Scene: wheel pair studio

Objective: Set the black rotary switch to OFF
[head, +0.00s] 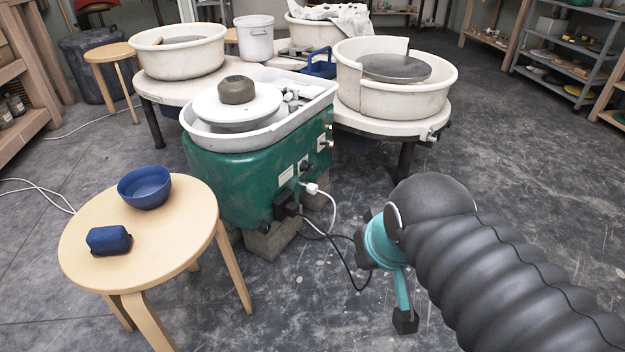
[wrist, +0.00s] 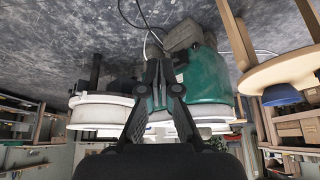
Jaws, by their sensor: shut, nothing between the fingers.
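The green pottery wheel (head: 240,185) stands in the middle of the head view, with a grey tray and a white wheel head on top. On its right-hand side panel is a small black knob (head: 304,166), which looks like the rotary switch; its setting is too small to read. My gripper (head: 363,248) is to the right of the panel and apart from it, partly hidden behind my wrist. In the wrist view, which is upside down, my gripper (wrist: 159,68) is shut and empty. The green wheel (wrist: 205,82) appears beside its fingers there; the knob cannot be made out.
A white plug (head: 311,187) and a black plug box (head: 286,206) with hanging cables sit below the knob. A wooden stool (head: 185,245) with a blue bowl (head: 145,187) and a blue pouch (head: 109,240) stands left. Another wheel (head: 395,100) stands behind right.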

